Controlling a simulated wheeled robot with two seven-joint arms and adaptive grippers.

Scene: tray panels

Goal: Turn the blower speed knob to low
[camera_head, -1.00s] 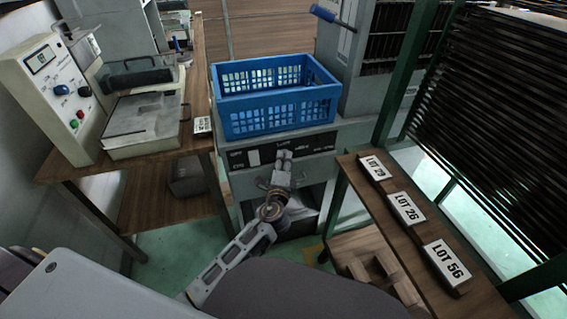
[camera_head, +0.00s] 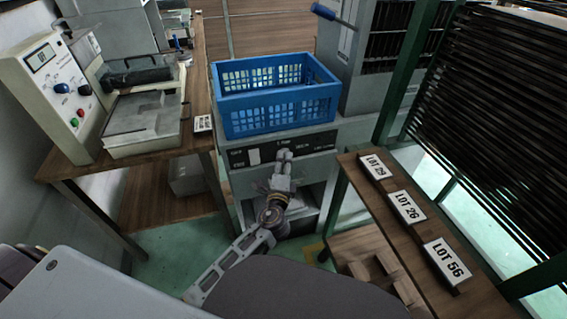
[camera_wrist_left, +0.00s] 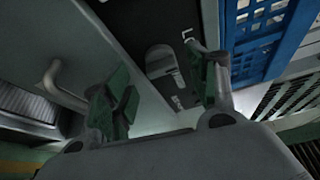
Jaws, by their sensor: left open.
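A black control panel (camera_head: 315,143) with white lettering runs along the front of the grey cabinet below the blue crate. My left gripper (camera_head: 284,158) is in front of the middle of this panel. In the left wrist view the gripper (camera_wrist_left: 163,90) is open, its green-padded fingers spread apart. A grey rounded piece, seemingly the blower speed knob (camera_wrist_left: 160,60), shows on the panel beyond and between the fingers, with lettering beside it. I cannot tell whether a finger touches it. In the head view the gripper hides the knob. My right gripper is not in view.
The blue crate (camera_head: 276,119) sits on the cabinet just above the panel. A wooden bench with a sealing machine (camera_head: 62,95) stands left. A wooden shelf with LOT signs (camera_head: 407,207) and a green post stand close on the right.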

